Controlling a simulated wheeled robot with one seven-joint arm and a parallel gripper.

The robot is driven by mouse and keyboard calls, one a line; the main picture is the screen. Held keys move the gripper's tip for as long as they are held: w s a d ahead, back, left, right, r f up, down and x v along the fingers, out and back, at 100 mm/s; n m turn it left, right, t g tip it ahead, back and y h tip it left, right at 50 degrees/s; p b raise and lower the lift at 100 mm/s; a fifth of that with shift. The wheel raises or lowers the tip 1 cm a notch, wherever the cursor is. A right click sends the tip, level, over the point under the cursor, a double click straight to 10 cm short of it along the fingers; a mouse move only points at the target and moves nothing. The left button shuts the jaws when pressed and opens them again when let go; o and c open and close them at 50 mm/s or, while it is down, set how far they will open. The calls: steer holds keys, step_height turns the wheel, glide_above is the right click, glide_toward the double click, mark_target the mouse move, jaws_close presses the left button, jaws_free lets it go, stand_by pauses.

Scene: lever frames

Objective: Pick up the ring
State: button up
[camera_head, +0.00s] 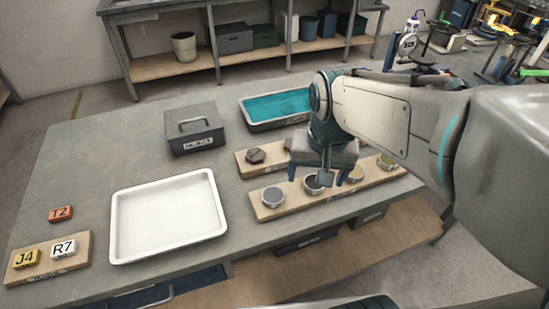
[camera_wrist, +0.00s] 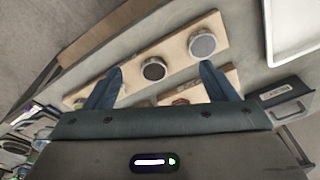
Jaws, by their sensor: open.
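No plain ring stands out in either view. My gripper (camera_head: 316,179) is open and empty, pointing down above the front wooden board (camera_head: 290,207). Its blue fingers spread to both sides of a round cup with dark contents (camera_head: 312,184). In the wrist view this dark cup (camera_wrist: 154,70) lies between the fingertips in the picture, apparently below them. A cup with grey contents (camera_head: 272,197) stands to its left, and it also shows in the wrist view (camera_wrist: 202,43). A brown six-sided piece (camera_head: 256,156) lies on the rear board (camera_head: 246,168). My gripper hides part of that board.
A white tray (camera_head: 115,225) lies left of the boards. A grey lidded box (camera_head: 194,140) and a teal-lined tray (camera_head: 250,121) stand behind. Two yellowish cups stand further right (camera_head: 355,174).

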steer(key=w+a+m+g, duration=0.2)
steer(key=w+a+m, duration=0.1)
steer(key=w+a, duration=0.4)
glide_above(273, 195)
steer(key=f, duration=0.9)
steer(key=shift+w+d, duration=0.15)
steer(key=shift+d, duration=0.2)
steer(key=shift+a+f, duration=0.2)
steer(key=shift+f, duration=1.15)
steer(key=shift+a+f, duration=0.15)
steer(key=shift+f, duration=1.2)
steer(key=shift+c, duration=0.4)
steer(key=c, duration=1.1)
steer(key=shift+r, duration=0.1)
